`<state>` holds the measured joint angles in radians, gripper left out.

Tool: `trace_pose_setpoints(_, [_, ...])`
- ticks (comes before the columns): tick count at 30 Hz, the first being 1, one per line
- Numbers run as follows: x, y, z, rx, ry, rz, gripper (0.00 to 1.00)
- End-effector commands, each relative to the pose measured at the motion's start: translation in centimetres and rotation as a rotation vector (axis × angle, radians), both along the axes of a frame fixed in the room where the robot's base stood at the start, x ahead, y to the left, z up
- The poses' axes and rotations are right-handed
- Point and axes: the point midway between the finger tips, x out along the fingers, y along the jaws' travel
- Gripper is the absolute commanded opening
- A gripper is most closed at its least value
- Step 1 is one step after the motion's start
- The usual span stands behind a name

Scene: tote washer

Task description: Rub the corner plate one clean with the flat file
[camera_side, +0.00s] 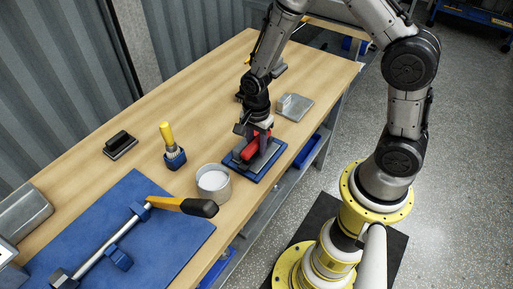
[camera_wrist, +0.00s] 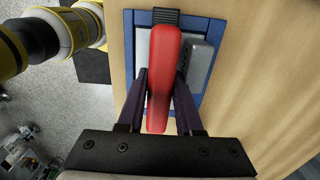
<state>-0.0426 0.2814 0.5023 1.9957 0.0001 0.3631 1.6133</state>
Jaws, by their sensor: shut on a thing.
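My gripper (camera_wrist: 161,100) is shut on the red handle (camera_wrist: 164,70) of a tool, which I take to be the flat file. In the side view the red handle (camera_side: 251,148) shows under my gripper (camera_side: 254,137). A black ribbed part (camera_wrist: 166,16) shows beyond the handle's far end in the wrist view. Below is a grey metal plate with a raised block (camera_wrist: 198,62), in a blue frame (camera_wrist: 129,62); it looks like the corner plate. The tool is over the plate, and much of the plate is hidden. I cannot tell whether they touch.
A white tub (camera_side: 213,190) stands close left of the blue frame (camera_side: 262,178). A yellow-handled brush (camera_side: 170,140), a black-handled block (camera_side: 120,145) and another grey metal piece (camera_side: 294,107) stand on the bench.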

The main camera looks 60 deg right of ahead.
Motion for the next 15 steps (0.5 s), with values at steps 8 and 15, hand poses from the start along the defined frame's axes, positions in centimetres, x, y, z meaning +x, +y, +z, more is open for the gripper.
trace_pose_setpoints(8, [0.1,0.0,2.2,0.000,-0.004,0.000,0.00])
trace_pose_setpoints(15, [0.1,0.0,3.9,0.000,-0.005,0.000,0.00])
